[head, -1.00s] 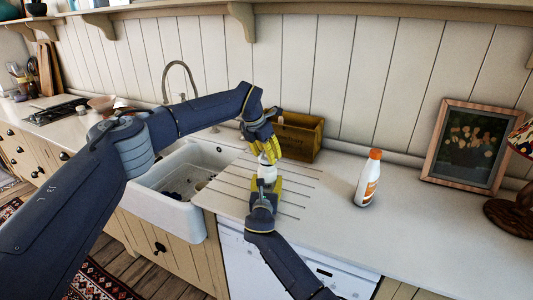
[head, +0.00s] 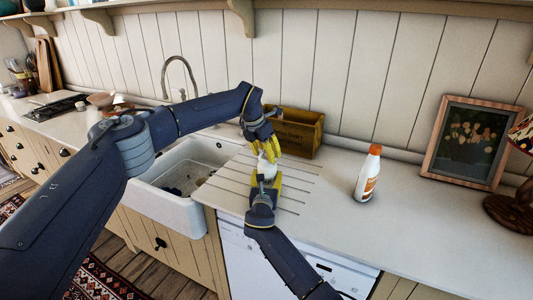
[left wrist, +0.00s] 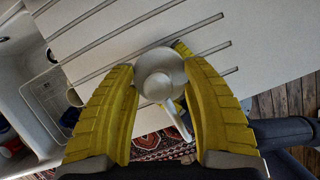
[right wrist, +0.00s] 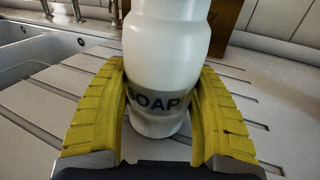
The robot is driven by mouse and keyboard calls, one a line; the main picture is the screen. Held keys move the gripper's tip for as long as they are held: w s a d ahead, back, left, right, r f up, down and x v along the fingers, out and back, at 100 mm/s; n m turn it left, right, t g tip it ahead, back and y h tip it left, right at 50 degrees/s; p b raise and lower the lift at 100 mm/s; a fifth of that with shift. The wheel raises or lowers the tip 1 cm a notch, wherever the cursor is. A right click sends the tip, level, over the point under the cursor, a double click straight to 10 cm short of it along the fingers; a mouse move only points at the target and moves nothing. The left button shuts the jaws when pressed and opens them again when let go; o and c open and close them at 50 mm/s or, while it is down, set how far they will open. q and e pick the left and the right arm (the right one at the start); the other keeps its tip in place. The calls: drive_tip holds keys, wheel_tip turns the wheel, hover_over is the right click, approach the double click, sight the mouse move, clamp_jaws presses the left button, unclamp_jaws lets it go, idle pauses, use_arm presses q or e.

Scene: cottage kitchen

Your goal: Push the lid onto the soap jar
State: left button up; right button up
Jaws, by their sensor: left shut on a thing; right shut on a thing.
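The white soap jar (right wrist: 155,60) has a grey band reading "SOAP" and stands upright between the yellow fingers of my right gripper (head: 265,180), which is shut on it. In the head view the jar (head: 267,171) is mostly hidden by the grippers. My left gripper (head: 269,154) comes down from above and is shut on the white lid (left wrist: 157,87). In the left wrist view the lid is round with a knob-like middle, and a narrow pale part shows below it. The lid is over the jar; whether they touch is hidden.
A wooden box (head: 301,132) stands right behind the grippers by the wall. A white bottle with an orange cap (head: 368,176) stands to the right. The sink (head: 165,205) is to the left. The counter (head: 420,225) on the right is mostly clear.

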use_arm(q)
drive_tip(key=shift+f, duration=0.5)
drive_tip(key=o, duration=1.1)
drive_tip(key=shift+c, duration=0.2)
drive_tip(key=v, duration=1.2)
use_arm(e)
drive_tip(key=o, duration=1.6)
use_arm(q)
drive_tip(key=shift+w, duration=0.1)
use_arm(e)
drive_tip(key=shift+o, duration=0.2)
